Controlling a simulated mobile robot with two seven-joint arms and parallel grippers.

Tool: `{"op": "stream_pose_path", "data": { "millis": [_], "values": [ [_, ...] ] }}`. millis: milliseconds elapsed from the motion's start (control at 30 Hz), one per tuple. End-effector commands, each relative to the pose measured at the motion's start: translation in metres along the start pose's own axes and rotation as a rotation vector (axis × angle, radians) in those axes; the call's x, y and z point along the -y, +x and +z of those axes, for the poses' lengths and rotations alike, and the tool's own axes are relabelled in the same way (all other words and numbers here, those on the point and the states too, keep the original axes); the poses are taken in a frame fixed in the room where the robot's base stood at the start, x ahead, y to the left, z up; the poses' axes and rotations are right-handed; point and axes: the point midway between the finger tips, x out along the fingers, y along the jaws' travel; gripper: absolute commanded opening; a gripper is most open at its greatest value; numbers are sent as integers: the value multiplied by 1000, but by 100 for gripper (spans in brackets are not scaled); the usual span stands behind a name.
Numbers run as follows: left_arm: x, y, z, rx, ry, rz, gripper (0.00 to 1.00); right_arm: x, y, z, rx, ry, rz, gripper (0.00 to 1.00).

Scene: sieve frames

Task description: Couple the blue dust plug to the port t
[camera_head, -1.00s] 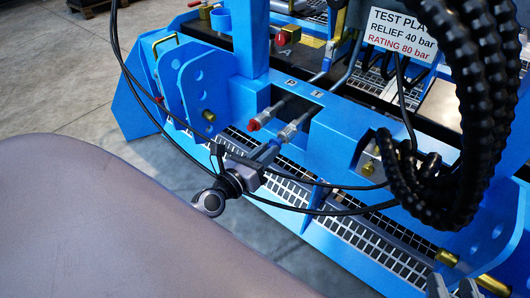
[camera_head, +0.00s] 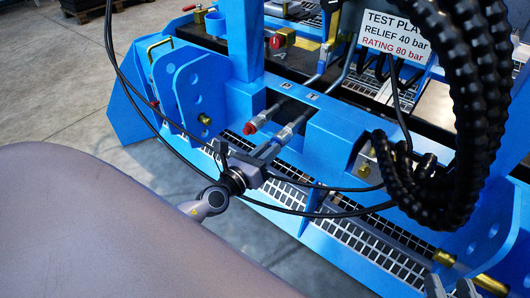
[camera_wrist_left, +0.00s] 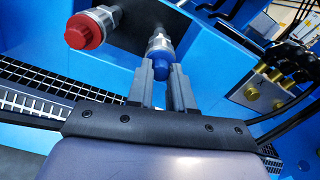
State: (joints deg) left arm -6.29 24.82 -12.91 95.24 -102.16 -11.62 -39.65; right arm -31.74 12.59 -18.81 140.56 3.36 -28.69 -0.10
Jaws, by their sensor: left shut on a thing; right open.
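The blue dust plug (camera_wrist_left: 162,71) is between the fingertips of my left gripper (camera_wrist_left: 162,88) in the left wrist view. My left gripper is shut on it. The plug lies in line with the metal fitting of port T (camera_wrist_left: 161,46) and appears to meet its end; I cannot tell how far it is on. In the head view my left gripper (camera_head: 271,153) is just in front of the T fitting (camera_head: 288,132), below the "T" label, and the plug is mostly hidden by the fingers. My right gripper (camera_head: 450,287) is open at the bottom right edge, partly cut off.
Port P beside it carries a red cap (camera_head: 249,128), also in the wrist view (camera_wrist_left: 84,31). Black hoses (camera_head: 330,188) pass close around my left gripper. A thick hose bundle (camera_head: 470,110) hangs at right. Blue frame plates (camera_head: 190,90) stand at left.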

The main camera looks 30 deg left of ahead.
Motion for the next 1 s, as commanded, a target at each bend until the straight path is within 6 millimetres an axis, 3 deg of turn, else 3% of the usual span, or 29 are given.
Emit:
{"op": "stream_pose_path", "data": {
  "millis": [33,67,100,167,567,1000],
  "values": [
    [0,2,0,0,-1,0,0,0,0,0,0,0,0,43],
    [0,2,0,0,-1,0,24,0,0,0,0,0,0,43],
    [0,2,0,-1,-1,0,37,0,0,0,0,0,0,43],
    [0,2,0,0,-1,0,51,0,0,0,0,0,0,43],
    [0,-4,0,-2,1,0,51,0,-1,-2,-3,-5,3,43],
    [0,-60,-1,-3,1,0,51,0,-1,-1,3,3,-2,43]
  ]
}}
